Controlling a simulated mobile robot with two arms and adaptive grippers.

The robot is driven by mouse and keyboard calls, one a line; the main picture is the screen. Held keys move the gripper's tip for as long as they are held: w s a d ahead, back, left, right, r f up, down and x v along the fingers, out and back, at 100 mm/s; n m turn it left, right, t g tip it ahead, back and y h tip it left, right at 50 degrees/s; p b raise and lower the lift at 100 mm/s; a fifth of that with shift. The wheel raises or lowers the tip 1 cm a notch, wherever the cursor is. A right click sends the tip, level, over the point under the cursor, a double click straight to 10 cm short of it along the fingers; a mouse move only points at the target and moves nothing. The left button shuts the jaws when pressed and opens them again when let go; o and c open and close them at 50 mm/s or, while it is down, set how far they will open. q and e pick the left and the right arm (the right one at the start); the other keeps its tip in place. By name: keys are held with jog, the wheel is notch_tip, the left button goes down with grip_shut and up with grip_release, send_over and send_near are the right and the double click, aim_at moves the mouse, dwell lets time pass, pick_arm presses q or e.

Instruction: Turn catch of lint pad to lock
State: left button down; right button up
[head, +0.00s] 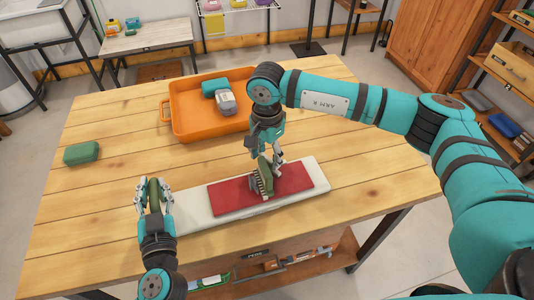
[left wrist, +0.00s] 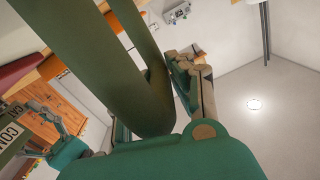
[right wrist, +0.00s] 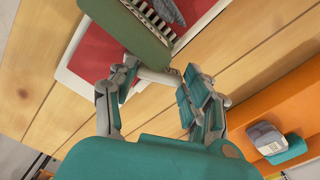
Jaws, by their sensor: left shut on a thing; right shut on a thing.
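My right gripper (right wrist: 158,85) is shut on a pale stub at the end of a green-backed brush-like pad (head: 263,178). The pad stands tilted over the red cloth (head: 225,197); its toothed or bristled side and a grey tuft show in the right wrist view (right wrist: 143,30). I cannot tell its catch apart from the stub. My left gripper (head: 154,200) is shut on a dark green, two-pronged piece (left wrist: 105,70) left of the white board. That piece fills much of the left wrist view, and its far end is cut off. The two grippers are apart.
The red cloth lies on a white padded board (head: 195,205) on the wooden table (head: 100,240). A green block (head: 81,153) lies at the left. The table's left part is mostly clear.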

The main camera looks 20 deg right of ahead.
aim_at(267, 159)
jog(key=m, duration=0.4)
jog(key=shift+s, duration=0.1)
jog(key=o, duration=1.2)
jog(key=shift+c, duration=0.2)
notch_tip(267, 159, up, 12)
jog(key=shift+s, duration=0.1)
